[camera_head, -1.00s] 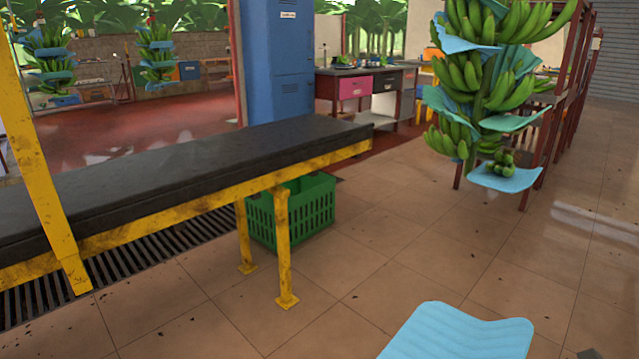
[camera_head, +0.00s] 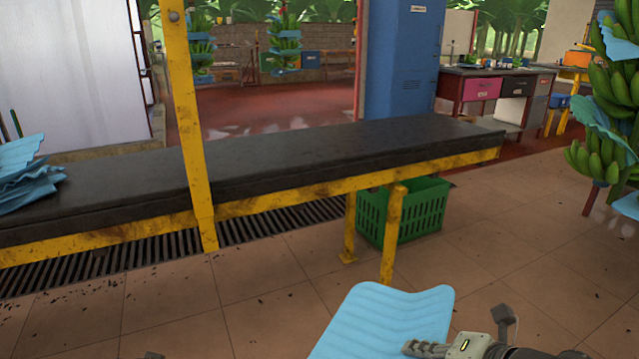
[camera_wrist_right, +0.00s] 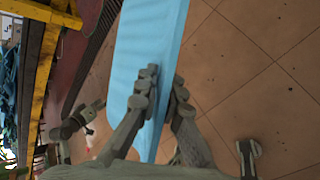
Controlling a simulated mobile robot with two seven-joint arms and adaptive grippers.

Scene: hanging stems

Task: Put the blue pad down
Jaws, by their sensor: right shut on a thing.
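The blue pad (camera_head: 385,318) is a light blue ribbed sheet at the bottom of the head view, held up over the tiled floor. My right gripper (camera_head: 425,347) is shut on its right edge. In the right wrist view the fingers of my right gripper (camera_wrist_right: 162,90) pinch the pad (camera_wrist_right: 150,45) from both sides, and the pad reaches away from them. A stack of similar blue pads (camera_head: 28,175) lies on the left end of the black-topped table (camera_head: 300,157). My left gripper cannot be made out in the head view.
A yellow post (camera_head: 190,130) rises at the table's front edge. A green crate (camera_head: 405,212) stands under the table's right end. A banana stem with blue pads (camera_head: 605,130) hangs at the right. The table's middle and right are clear.

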